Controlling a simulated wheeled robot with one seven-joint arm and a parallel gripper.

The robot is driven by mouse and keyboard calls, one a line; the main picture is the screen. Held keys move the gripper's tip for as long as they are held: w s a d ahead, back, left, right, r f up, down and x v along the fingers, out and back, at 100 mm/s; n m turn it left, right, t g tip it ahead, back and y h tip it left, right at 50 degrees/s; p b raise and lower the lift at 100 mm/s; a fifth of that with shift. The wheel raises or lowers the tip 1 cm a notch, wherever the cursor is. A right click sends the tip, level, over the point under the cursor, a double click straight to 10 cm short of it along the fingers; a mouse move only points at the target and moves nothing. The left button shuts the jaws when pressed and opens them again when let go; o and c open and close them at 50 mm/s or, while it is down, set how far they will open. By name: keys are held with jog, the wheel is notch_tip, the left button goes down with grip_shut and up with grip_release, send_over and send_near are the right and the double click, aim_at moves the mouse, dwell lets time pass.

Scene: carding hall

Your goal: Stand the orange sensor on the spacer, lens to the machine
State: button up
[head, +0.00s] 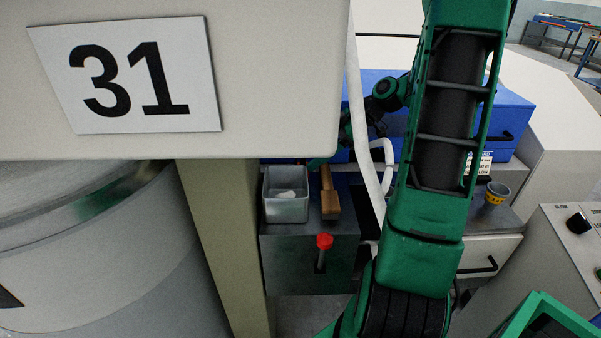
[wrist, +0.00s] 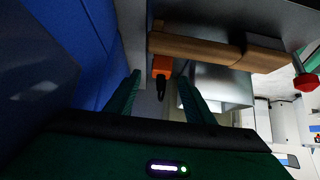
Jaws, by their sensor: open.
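The orange sensor (wrist: 162,66) shows in the wrist view just beyond the fingertips, roughly midway between them. A dark stub or cable (wrist: 161,90) extends from it toward my gripper. My gripper (wrist: 159,78) is open, its two green fingers on either side with nothing held. I cannot tell how far below the fingers the sensor is, or which way its lens faces. I cannot identify the spacer in either view.
A wooden brush (head: 330,204) lies beside the open grey bin (head: 286,210) on a dark cabinet (head: 290,255) with a red-knobbed lever (head: 324,241). White pipes (head: 360,120) rise close to my arm. A yellow-banded cup (head: 496,193) stands at right.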

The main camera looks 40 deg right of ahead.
jog(key=shift+s+f+x, duration=0.1)
jog(key=shift+f+x, duration=0.05)
jog(key=shift+x, duration=1.4)
jog(key=shift+s+f+x, duration=0.1)
jog(key=shift+x, duration=1.4)
jog(key=shift+d, duration=0.25)
grip_shut()
notch_tip(320, 180, up, 18)
